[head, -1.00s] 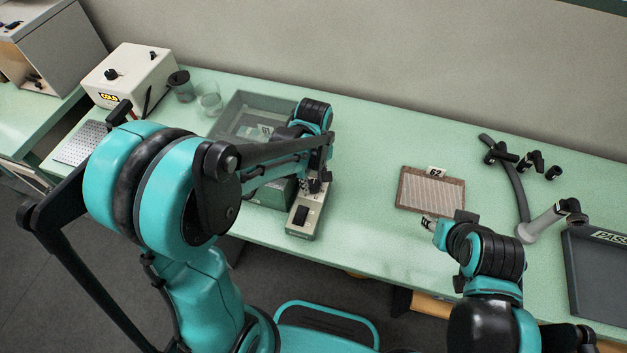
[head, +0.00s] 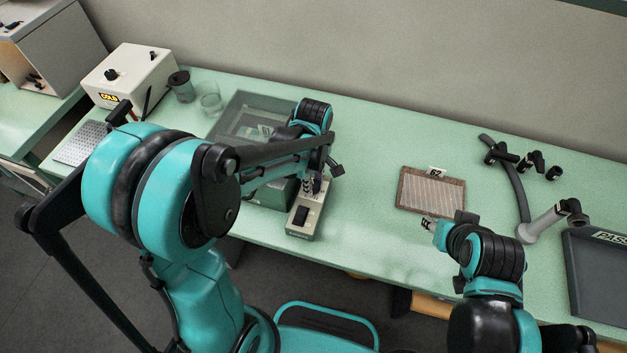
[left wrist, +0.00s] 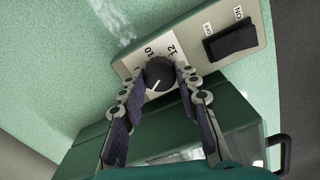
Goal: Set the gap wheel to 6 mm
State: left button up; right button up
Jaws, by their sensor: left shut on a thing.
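The gap wheel (left wrist: 159,74) is a black knob with a pale pointer line on a beige control panel. The numbers 10 and 12 show beside it; other marks are hidden by the fingers. The pointer slants to the lower left in the left wrist view; the value it marks cannot be read. My left gripper (left wrist: 160,80) is shut on the knob, one finger on each side. In the head view my left gripper (head: 316,184) is at the upper end of the control panel (head: 300,230). My right gripper (head: 430,223) is small and partly hidden, apart from the panel.
A black ON/OFF rocker switch (left wrist: 231,42) sits on the same panel near the knob. A dark green machine body (left wrist: 90,140) lies beneath my fingers. A brown framed mesh sample (head: 432,190) lies to the right, with clear table between.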

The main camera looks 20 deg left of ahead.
pick_arm(q)
jog(key=o, duration=1.2)
jog(key=shift+c, duration=0.2)
notch_tip(320, 180, up, 12)
jog(key=s+a+f+m+t+b, duration=0.1)
jog(key=s+m+t, duration=0.1)
jog(key=s+m, duration=0.1)
jog(key=s+a+f+m+t+b, duration=0.1)
jog(key=s+a+m+t, duration=0.1)
jog(key=s+m, duration=0.2)
jog(key=s+a+f+m+t+b, duration=0.1)
jog(key=s+f+m+t, duration=0.1)
jog(key=m, duration=0.5)
jog(key=shift+s+a+t, duration=0.3)
jog(key=shift+s+t, duration=0.3)
jog(key=shift+s, duration=0.05)
